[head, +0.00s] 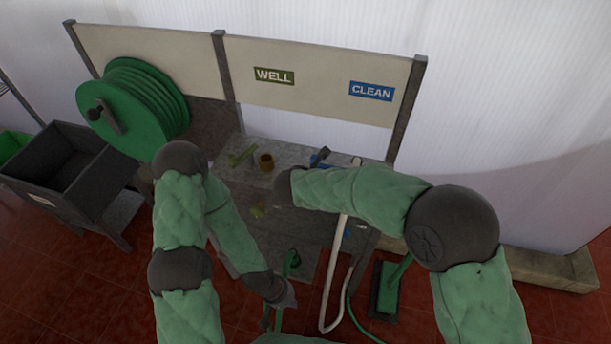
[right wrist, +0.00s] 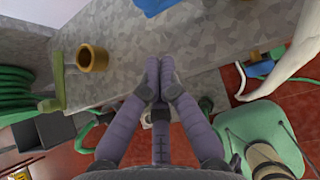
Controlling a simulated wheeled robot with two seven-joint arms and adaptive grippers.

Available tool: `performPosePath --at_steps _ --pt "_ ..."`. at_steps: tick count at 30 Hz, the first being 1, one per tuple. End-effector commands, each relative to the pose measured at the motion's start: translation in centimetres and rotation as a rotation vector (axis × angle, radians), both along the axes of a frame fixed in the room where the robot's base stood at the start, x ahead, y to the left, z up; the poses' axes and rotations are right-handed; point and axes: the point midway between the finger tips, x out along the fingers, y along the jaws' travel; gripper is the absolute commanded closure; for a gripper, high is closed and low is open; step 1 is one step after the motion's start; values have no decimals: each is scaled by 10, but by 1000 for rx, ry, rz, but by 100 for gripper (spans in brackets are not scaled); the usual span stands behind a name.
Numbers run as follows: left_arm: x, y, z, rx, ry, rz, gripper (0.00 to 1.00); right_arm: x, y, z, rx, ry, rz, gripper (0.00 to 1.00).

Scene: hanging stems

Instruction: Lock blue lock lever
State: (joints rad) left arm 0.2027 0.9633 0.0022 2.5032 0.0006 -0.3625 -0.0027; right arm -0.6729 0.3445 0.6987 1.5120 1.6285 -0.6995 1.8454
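A blue part (head: 318,162) with a dark piece beside it shows on the grey bench behind my right wrist in the head view; I take it for the blue lock lever, but its shape is partly hidden. A blue part (right wrist: 154,6) also shows at the top edge of the right wrist view, cut off by the frame. My right gripper (right wrist: 159,66) has its fingers together with nothing seen between them, over the bench and apart from that blue part. It is hidden in the head view. My left gripper (head: 285,297) hangs low near the bench front, its fingertips unclear.
A brown ring-shaped cup (head: 266,162) and an olive-green valve-like piece (head: 242,156) are on the bench (head: 285,218). A white pipe (head: 335,262) stands in front. A green hose reel (head: 135,108) and dark bin (head: 68,165) are left. A green brush (head: 389,290) is right.

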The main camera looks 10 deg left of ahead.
Motion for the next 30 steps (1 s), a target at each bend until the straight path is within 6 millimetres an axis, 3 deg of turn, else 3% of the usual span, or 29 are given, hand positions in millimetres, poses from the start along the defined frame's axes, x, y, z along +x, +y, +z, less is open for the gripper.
performPosePath --at_steps 12,30 --pt "0 0 18 0 1 0 100 -44 5 45 1 0 2 100" --pt "0 0 19 0 1 0 100 -50 5 49 -1 2 1 100"
